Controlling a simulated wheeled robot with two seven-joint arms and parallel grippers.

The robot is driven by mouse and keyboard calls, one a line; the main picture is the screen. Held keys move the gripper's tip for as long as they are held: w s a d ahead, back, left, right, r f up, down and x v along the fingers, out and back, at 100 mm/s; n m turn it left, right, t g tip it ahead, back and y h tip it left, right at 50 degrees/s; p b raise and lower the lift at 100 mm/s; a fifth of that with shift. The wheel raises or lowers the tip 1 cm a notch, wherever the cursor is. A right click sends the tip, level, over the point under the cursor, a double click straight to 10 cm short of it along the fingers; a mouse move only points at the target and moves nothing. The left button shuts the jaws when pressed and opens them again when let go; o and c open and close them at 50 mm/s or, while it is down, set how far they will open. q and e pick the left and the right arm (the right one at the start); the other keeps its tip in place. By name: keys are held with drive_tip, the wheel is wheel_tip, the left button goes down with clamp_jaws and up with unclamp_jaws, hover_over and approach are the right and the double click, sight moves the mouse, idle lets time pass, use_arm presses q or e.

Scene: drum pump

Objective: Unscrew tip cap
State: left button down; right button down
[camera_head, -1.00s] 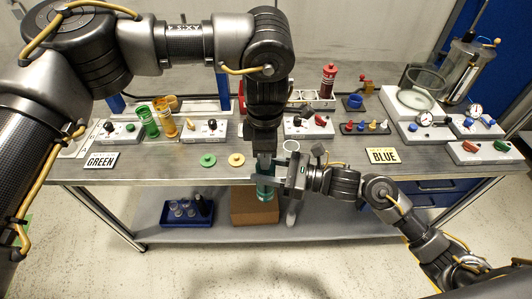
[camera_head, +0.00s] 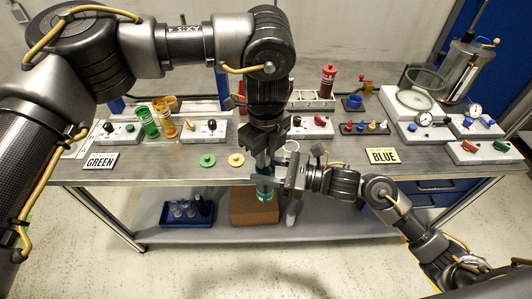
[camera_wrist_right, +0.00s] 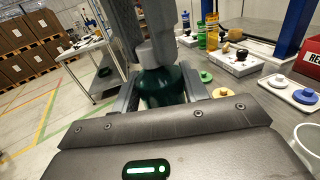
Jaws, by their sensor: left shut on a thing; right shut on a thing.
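A teal, see-through cylinder (camera_head: 265,191) is held upright at the front edge of the table. My right gripper (camera_head: 268,181) reaches in from the right and is shut around its side. In the right wrist view the dark green cylinder (camera_wrist_right: 162,87) sits between the two fingers. My left gripper (camera_head: 264,159) comes down from above and is shut at the top of the cylinder. It also shows in the right wrist view, pointing down onto the cylinder's top. The tip cap itself is hidden by the left fingers, so its fit on the cylinder cannot be told.
Green (camera_head: 208,160) and yellow (camera_head: 236,159) discs lie on the table (camera_head: 170,172) left of my grippers. Behind them stand green (camera_head: 149,122) and orange (camera_head: 168,120) cylinders. A clear ring-like vessel (camera_head: 291,146) stands close behind the right gripper. A box (camera_head: 252,207) is on the lower shelf.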

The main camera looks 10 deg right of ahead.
use_arm(q)
drive_tip(key=shift+r, duration=0.25)
idle(0.7)
drive_tip(key=shift+r, duration=0.9)
drive_tip(key=shift+r, duration=2)
drive_tip(key=shift+a+n, duration=0.15)
drive_tip(key=shift+n, duration=0.15)
